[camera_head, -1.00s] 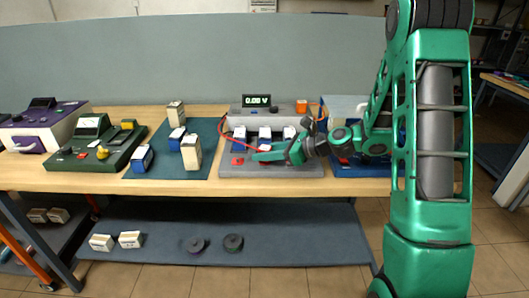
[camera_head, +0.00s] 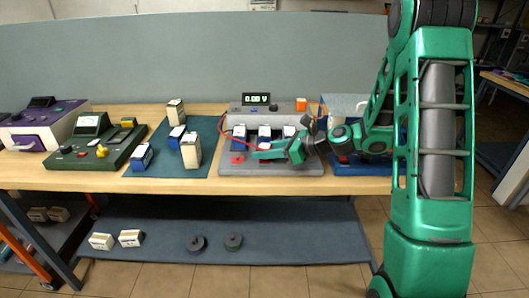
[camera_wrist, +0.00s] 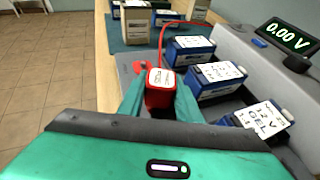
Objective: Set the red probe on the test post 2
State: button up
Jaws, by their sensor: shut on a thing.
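The red probe (camera_wrist: 159,90) has a white-labelled top and stands between the green fingers of my gripper (camera_wrist: 158,80) in the wrist view. My gripper is shut on it. A red cable (camera_wrist: 180,24) runs from near the probe to the grey tester. In the head view my gripper (camera_head: 259,154) is low over the front of the grey tester (camera_head: 270,170), and the probe is hard to make out. A red patch (camera_wrist: 141,68) lies on the tester just beyond the probe. I cannot tell which spot is test post 2.
Several blue batteries with white tops stand on the tester, one (camera_wrist: 215,78) close right of my gripper. The display (camera_wrist: 287,36) reads 0.00 V. A teal mat (camera_head: 162,168) with more batteries lies to the left. A green meter (camera_head: 97,148) stands further left.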

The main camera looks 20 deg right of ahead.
jog(key=shift+f, duration=0.55)
dwell(0.4)
jog(key=o, duration=0.8)
jog(key=shift+v, duration=5.45)
jog(key=shift+w, duration=0.1)
